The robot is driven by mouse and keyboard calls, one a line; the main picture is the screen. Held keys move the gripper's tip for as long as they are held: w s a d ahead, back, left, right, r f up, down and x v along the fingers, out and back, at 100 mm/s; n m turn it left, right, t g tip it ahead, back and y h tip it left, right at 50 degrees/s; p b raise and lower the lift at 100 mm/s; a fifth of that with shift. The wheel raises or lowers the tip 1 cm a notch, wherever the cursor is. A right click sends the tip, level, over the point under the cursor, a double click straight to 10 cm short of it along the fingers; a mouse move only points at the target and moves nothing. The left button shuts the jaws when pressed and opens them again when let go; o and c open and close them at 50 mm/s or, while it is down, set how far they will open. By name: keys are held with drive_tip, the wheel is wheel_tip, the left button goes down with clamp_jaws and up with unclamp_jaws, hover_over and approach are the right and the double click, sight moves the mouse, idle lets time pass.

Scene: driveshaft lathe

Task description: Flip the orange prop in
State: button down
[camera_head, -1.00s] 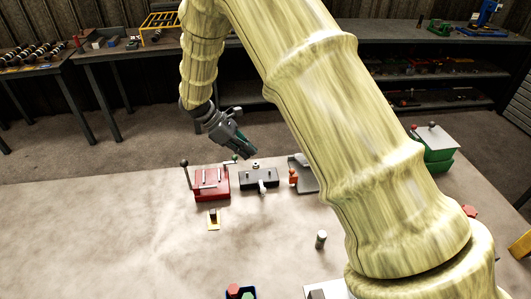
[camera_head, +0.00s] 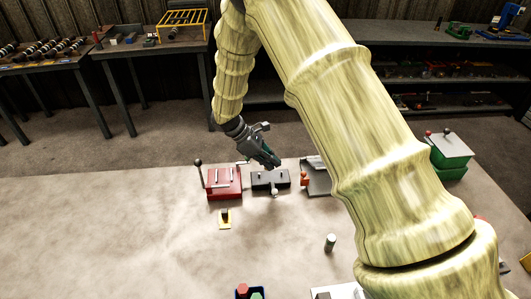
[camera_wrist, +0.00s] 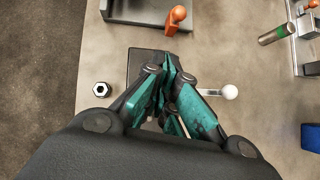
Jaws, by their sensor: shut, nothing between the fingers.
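A small orange prop (camera_head: 304,178) stands at the left side of a grey plate fixture (camera_head: 317,187) on the table, partly behind my arm. In the wrist view, an orange lever with a rounded end (camera_wrist: 176,15) sticks out from the front of a grey fixture (camera_wrist: 130,28) at the top; it looks like the same prop. My gripper (camera_head: 276,164) is shut and empty, to the left of the prop. In the wrist view, its teal fingers (camera_wrist: 170,68) are over a black block and apart from the orange lever.
The black block (camera_head: 262,183) has a white-knobbed lever (camera_wrist: 230,92). A red fixture with an upright lever (camera_head: 224,187) stands left. A small cylinder (camera_head: 330,242) stands nearer. A green box (camera_head: 449,155) is at right. The table's left front (camera_head: 110,250) is clear.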

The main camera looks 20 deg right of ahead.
sight(305, 178)
drive_tip(key=s+d+p, duration=0.1)
drive_tip(key=s+d, duration=0.1)
drive_tip(key=s+d+f+p, duration=0.1)
drive_tip(key=shift+s+d+f, duration=0.1)
drive_tip(key=shift+s+d, duration=0.25)
drive_tip(key=shift+s, duration=0.05)
drive_tip(key=shift+w+d+f, duration=0.25)
drive_tip(key=shift+d+f, duration=0.55)
drive_tip(key=shift+s+r, duration=0.2)
drive_tip(key=shift+s, duration=0.15)
drive_tip(key=shift+w, duration=0.1)
drive_tip(key=shift+d+f, duration=0.15)
drive_tip(key=d, duration=0.1)
drive_tip(key=s+d, duration=0.1)
drive_tip(key=d, duration=0.1)
drive_tip(key=shift+d, duration=0.1)
drive_tip(key=shift+w, duration=0.1)
